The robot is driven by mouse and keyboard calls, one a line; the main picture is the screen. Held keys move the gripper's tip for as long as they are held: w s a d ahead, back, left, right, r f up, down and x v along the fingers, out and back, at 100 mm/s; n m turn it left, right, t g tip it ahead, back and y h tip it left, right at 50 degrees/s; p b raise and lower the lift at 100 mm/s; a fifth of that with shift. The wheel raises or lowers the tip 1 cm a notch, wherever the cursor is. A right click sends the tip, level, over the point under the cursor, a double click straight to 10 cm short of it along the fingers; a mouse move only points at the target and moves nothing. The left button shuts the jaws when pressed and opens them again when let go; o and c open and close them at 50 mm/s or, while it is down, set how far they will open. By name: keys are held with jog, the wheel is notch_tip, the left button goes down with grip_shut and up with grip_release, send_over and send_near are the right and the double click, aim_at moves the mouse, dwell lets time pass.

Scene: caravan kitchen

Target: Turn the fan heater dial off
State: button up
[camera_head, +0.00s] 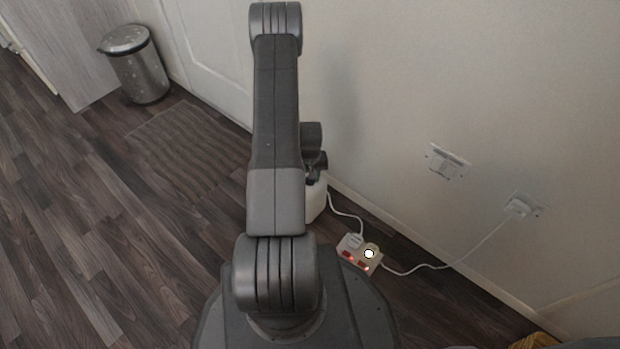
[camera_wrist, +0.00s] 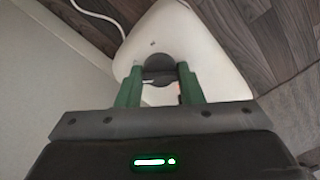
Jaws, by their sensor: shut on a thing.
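The white fan heater (camera_head: 316,203) stands on the floor near the wall, mostly hidden behind my arm in the head view. In the wrist view its white top (camera_wrist: 185,35) fills the upper middle. A dark round dial (camera_wrist: 157,65) sits on it, between the green fingers of my gripper (camera_wrist: 158,78). The gripper is shut on the dial, with one finger on each side. A pale line shows on the dial's near part. In the head view the fingers are hidden or too small to make out.
A white power strip (camera_head: 350,262) with red lit switches lies on the floor by the wall. White cords run from it to the heater and to a wall socket (camera_head: 518,207). A metal bin (camera_head: 140,72) and a mat (camera_head: 183,145) are at the left.

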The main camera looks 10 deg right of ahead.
jog(key=n+b, duration=0.1)
jog(key=n, duration=0.2)
jog(key=shift+n, duration=0.4)
jog(key=shift+n+b, duration=0.55)
jog(key=shift+n, duration=1.45)
jog(key=o, duration=1)
notch_tip(320, 180, up, 14)
jog(key=p, duration=0.4)
jog(key=shift+p, duration=0.3)
jog(key=shift+f, duration=0.15)
